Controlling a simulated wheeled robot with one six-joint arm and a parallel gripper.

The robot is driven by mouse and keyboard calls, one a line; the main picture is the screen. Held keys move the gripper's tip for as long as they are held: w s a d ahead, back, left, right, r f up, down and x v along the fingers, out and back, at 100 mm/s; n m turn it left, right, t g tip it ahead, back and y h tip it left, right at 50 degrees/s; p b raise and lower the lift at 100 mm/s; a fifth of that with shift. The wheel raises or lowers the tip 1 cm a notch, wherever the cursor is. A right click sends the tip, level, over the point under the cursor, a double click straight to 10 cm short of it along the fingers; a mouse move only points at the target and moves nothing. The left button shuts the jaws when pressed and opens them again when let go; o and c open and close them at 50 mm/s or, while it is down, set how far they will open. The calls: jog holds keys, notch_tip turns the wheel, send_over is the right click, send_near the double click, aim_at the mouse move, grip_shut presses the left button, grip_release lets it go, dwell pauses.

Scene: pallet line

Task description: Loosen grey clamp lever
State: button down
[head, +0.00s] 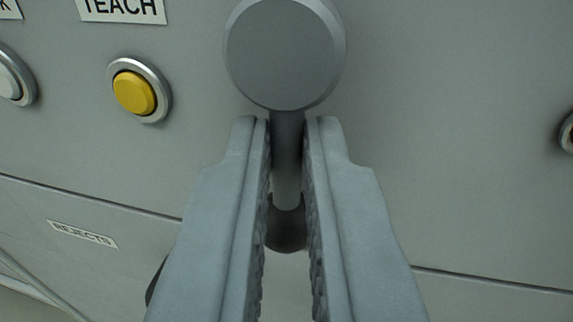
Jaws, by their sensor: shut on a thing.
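The grey clamp lever (285,55) is at the top centre of the head view. Its large round hub faces me, and a thin grey arm runs down from it to a dark rounded knob (287,231). My gripper (287,128) has one finger on each side of the lever's arm, just below the hub. The fingers are shut on the arm, and the knob sits lower down between them. Parts of the lever's arm and knob are hidden by the fingers.
The grey panel (450,130) is behind the lever. A yellow button (134,93) under a TEACH label (122,8) and a pale button (10,83) are at left. A REJECTS label (82,234) is lower left. A round fitting (567,133) is at the right edge.

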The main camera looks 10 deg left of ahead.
jog(key=n, duration=0.3)
jog(key=d+r+n+g+h, duration=0.1)
jog(key=n, duration=0.2)
jog(key=d+n, duration=0.1)
jog(key=n, duration=0.3)
jog(key=shift+r+g+h, duration=0.3)
jog(key=shift+r+h, duration=0.05)
jog(key=shift+h, duration=0.05)
dwell(0.4)
jog(key=c, duration=1.5)
grip_release()
jog(key=shift+d, duration=0.1)
jog(key=v, duration=1.7)
jog(key=shift+s, duration=0.2)
